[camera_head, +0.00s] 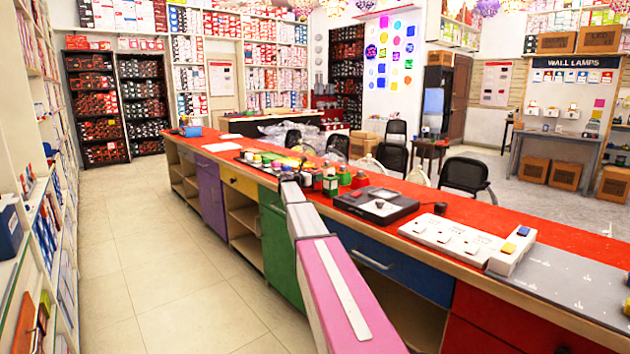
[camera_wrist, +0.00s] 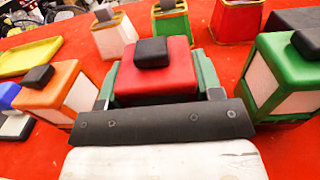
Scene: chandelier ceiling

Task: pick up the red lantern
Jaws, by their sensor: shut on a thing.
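The red lantern (camera_wrist: 150,84) has a red top with a black square cap. In the wrist view it sits between the fingers of my gripper (camera_wrist: 156,70), which is shut on it. Its lower part is hidden by the gripper's black bar, and I cannot tell whether its base touches the red counter. In the head view my gripper (camera_head: 288,178) is over the counter among small lanterns, and the held lantern cannot be made out there.
An orange lantern (camera_wrist: 52,88) stands close on the left, a green one (camera_wrist: 284,75) close on the right. A black device (camera_head: 377,206) lies on the counter (camera_head: 465,222).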

